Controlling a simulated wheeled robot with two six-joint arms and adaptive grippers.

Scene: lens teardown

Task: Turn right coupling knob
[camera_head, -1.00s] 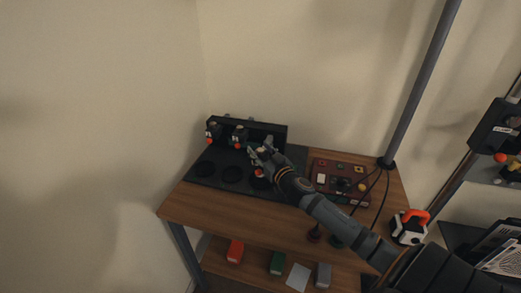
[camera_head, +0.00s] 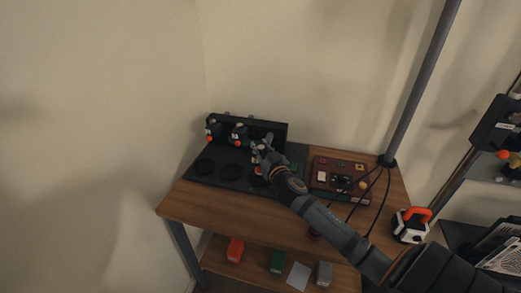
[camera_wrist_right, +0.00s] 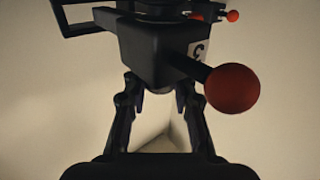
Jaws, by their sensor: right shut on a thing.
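A long black stand (camera_head: 262,131) at the back of the table carries coupling units with orange-red balls. The right coupling unit (camera_head: 269,141) is partly hidden by my right gripper (camera_head: 262,152). The contact is partly hidden. My left gripper is not in view.
A dark mat (camera_head: 202,178) with round black recesses (camera_head: 231,172) lies before the stand. A dark red board (camera_head: 318,182) with small parts is to the right, beside a grey pole (camera_head: 415,85). An orange-and-white device (camera_head: 411,225) stands at the right edge.

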